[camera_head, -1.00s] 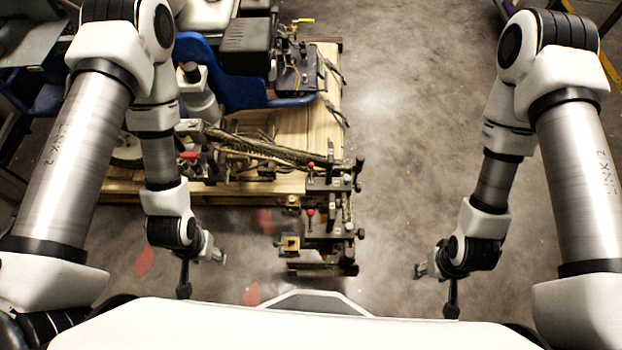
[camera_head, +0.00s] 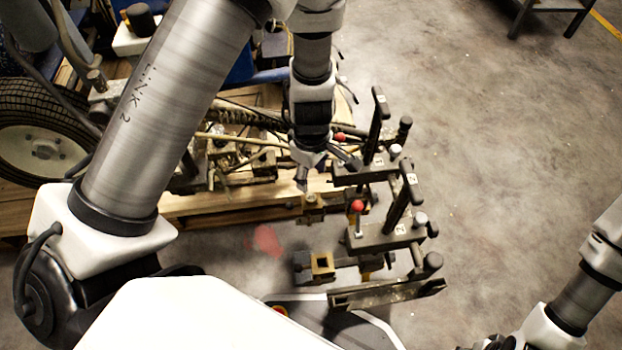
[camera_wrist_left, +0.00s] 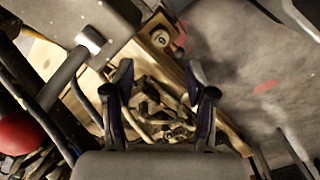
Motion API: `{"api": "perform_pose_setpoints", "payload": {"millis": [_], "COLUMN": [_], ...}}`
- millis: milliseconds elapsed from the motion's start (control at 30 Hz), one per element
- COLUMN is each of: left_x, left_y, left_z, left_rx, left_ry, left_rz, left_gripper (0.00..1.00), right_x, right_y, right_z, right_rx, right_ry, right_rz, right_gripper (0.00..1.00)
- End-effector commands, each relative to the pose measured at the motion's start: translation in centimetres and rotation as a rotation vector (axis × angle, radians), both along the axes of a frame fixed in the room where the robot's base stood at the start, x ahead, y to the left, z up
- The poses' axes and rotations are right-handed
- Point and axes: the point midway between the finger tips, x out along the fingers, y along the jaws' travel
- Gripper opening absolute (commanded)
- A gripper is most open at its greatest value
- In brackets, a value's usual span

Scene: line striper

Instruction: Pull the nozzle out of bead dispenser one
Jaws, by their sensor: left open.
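Two dark units with upright levers stand at the machine's right end in the head view: a rear one (camera_head: 362,172) and a front one (camera_head: 385,238). They look like the bead dispensers. Their small white tags are too small to read surely, and I cannot pick out the nozzle with certainty. My left gripper (camera_head: 324,168) is open and empty, pointing down just left of the rear unit. In the left wrist view its fingers (camera_wrist_left: 160,85) are apart. A round-holed brass fitting (camera_wrist_left: 160,38) lies beyond them, and a red knob (camera_wrist_left: 18,132) at left. My right gripper is mostly cut off at lower right.
A wooden pallet (camera_head: 235,204) carries the striper, with a black-tyred wheel (camera_head: 45,150) at left. Hoses and rods crowd the space around my left gripper. A square brass socket (camera_head: 322,264) sits low in front. The concrete floor (camera_head: 500,150) at right is clear.

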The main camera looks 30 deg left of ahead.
Motion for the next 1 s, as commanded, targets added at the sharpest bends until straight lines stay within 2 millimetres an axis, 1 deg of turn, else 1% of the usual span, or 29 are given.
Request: {"api": "perform_pose_setpoints", "payload": {"millis": [167,500,700,833,1000], "left_x": [0.0,0.0,-0.1,0.0,0.0], "left_y": [0.0,0.0,0.0,0.0,0.0], "left_z": [-1.6,-6.4,-9.0,-9.7,-9.7], "left_rx": [0.001,0.001,0.001,0.002,0.002], "left_ry": [0.001,0.0,0.001,0.001,0.0], "left_rz": [-0.002,-0.004,-0.004,-0.005,-0.005], "left_gripper": [0.56,0.56,0.56,0.56,0.56], "right_x": [0.0,0.0,0.0,0.1,0.1], "right_y": [0.0,0.0,0.0,0.0,-0.1], "right_z": [-1.6,-6.6,-8.7,-9.3,-9.2], "right_rx": [0.0,0.0,0.0,-0.001,-0.001], "right_ry": [0.0,0.001,0.0,-0.002,-0.003], "right_rz": [0.0,0.0,-0.002,-0.004,-0.005], "right_gripper": [0.53,0.53,0.53,0.53,0.53]}}
